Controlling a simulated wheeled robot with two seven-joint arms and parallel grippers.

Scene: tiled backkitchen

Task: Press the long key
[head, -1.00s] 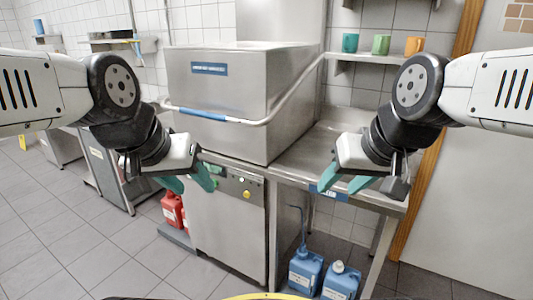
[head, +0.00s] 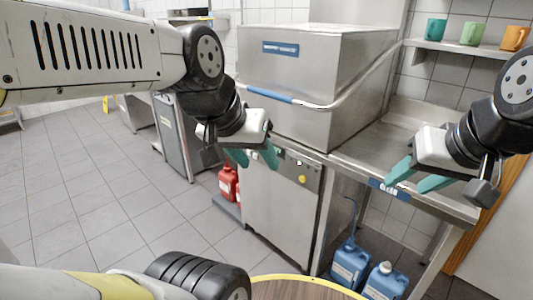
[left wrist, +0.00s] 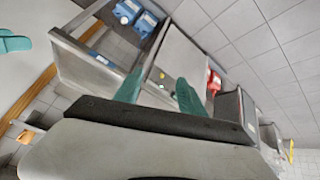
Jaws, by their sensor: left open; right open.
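The steel dishwasher (head: 283,215) has a control panel (head: 315,172) along the top of its front. A yellow round button (head: 301,179) and smaller dark controls show on it. I cannot make out a long key; my left fingers cover the panel's left end. The panel also shows in the left wrist view (left wrist: 165,78). My left gripper (head: 256,158) is open and empty, its teal fingers in front of the panel's left end; I cannot tell whether they touch. My right gripper (head: 412,178) is open and empty by the counter's front edge.
The steel hood (head: 300,75) with a blue-gripped handle bar (head: 270,96) is above the panel. A steel counter (head: 395,137) adjoins it at right. Cups (head: 473,33) sit on a shelf. The tiled floor at left is clear.

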